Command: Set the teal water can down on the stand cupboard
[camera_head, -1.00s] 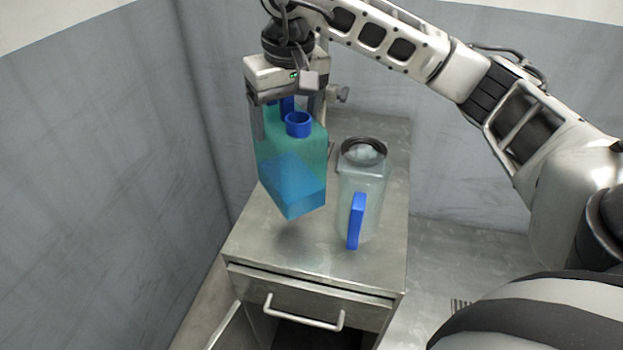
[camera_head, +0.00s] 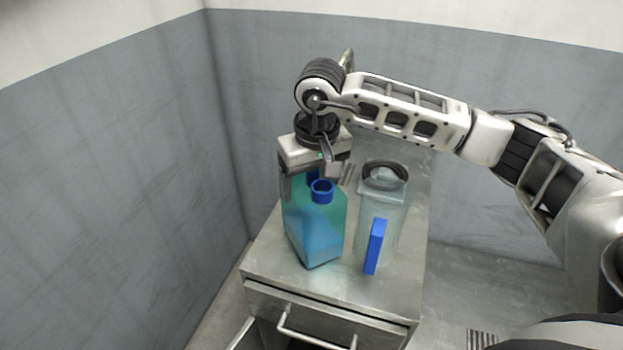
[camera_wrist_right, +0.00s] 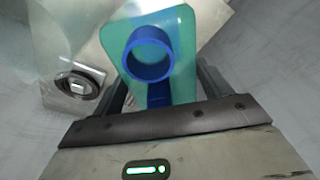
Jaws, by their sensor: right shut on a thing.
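The teal water can (camera_head: 315,232), translucent with a blue neck ring, is upright with a slight tilt over the left part of the stand cupboard's metal top (camera_head: 345,287). My right gripper (camera_head: 318,178) is shut on the can at its top, from above. In the right wrist view the can (camera_wrist_right: 183,50) sits between the fingers, its blue neck (camera_wrist_right: 150,52) facing the camera. The can's base is at or just above the cupboard top; I cannot tell whether it touches. My left gripper is not in view.
A clear jug (camera_head: 392,205) with a blue handle and dark round lid stands on the cupboard just right of the can; it also shows in the right wrist view (camera_wrist_right: 75,80). Grey walls (camera_head: 120,150) close in behind and to the left. The cupboard's front strip is clear.

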